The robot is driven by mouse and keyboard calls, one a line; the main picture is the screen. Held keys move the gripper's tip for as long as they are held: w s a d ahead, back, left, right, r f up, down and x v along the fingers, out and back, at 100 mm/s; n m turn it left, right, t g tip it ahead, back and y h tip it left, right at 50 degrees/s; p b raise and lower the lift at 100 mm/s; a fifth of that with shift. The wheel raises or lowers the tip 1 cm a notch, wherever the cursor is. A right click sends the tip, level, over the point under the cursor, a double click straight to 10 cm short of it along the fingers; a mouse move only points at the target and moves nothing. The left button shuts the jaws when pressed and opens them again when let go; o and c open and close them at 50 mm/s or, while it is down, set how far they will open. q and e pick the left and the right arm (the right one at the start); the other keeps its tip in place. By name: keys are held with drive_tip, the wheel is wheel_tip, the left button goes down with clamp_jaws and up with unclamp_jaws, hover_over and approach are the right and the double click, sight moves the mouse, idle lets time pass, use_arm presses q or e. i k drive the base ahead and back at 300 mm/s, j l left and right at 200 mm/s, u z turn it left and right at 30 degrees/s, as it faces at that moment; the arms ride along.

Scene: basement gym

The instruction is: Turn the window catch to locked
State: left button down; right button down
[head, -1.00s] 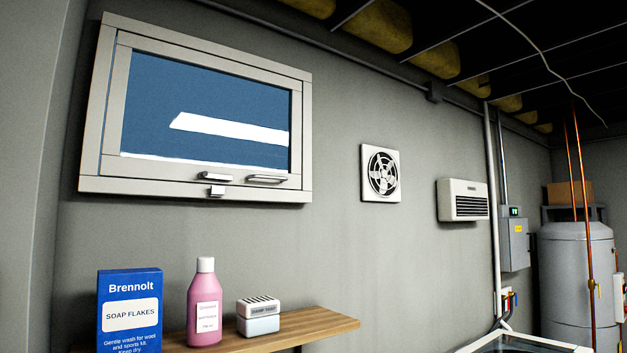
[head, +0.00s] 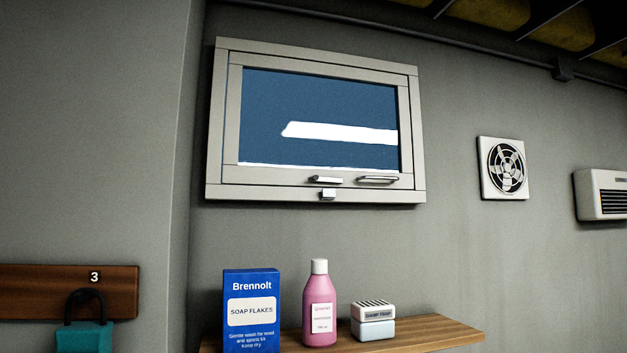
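The window (head: 318,122) is high on the grey wall, in a pale frame, and its sash looks closed. The window catch (head: 327,180) is a small metal lever at the bottom of the sash, lying sideways. A small keeper block (head: 328,195) is just below it on the lower frame. The lever looks level rather than pointing down at the block. A longer metal handle (head: 378,180) is to the right of the catch. Neither of my grippers shows in the head view.
A wooden shelf (head: 440,333) below the window holds a blue soap flakes box (head: 251,312), a pink bottle (head: 320,306) and a small white box (head: 373,322). A fan (head: 503,168) and a white heater (head: 602,194) are at right. A teal padlock-shaped bag (head: 84,335) hangs at lower left.

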sight(316, 178)
drive_tip(key=i+l, duration=0.15)
drive_tip(key=l, duration=0.2)
drive_tip(key=i+l+u, duration=0.1)
drive_tip(key=l, duration=0.3)
drive_tip(key=i+l, duration=0.15)
drive_tip(key=l, duration=0.2)
drive_tip(key=u, duration=1.45)
